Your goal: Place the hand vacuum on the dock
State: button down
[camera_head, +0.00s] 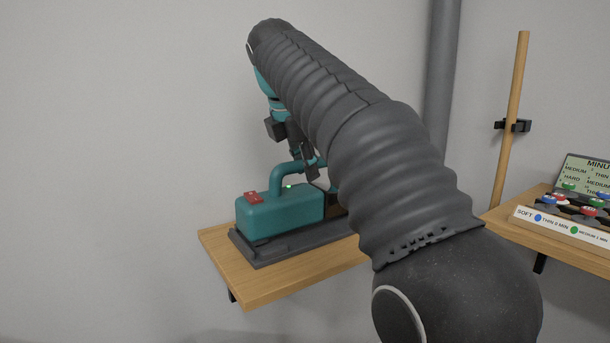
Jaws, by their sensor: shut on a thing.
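The hand vacuum (280,213) is teal with a red button on top, a small green light and an arched handle. It is in the head view, at the centre left. My gripper (312,168) reaches down from above and is shut on its handle. The dock (262,256) is a flat dark grey base directly under the vacuum. The vacuum is level and appears to rest on the dock, though a small gap cannot be ruled out. My arm hides the vacuum's right end and the dock's right side.
The dock sits on a wooden wall shelf (250,287) with bare wood at its front. At the right, a second shelf (535,237) holds a labelled rack of coloured pieces (580,215). A wooden pole (512,115) in a black clip and a grey pipe (441,75) stand behind.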

jog(key=shift+f, duration=0.25)
jog(key=c, duration=1)
grip_release()
jog(key=p+v, duration=0.5)
jog(key=v, duration=0.7)
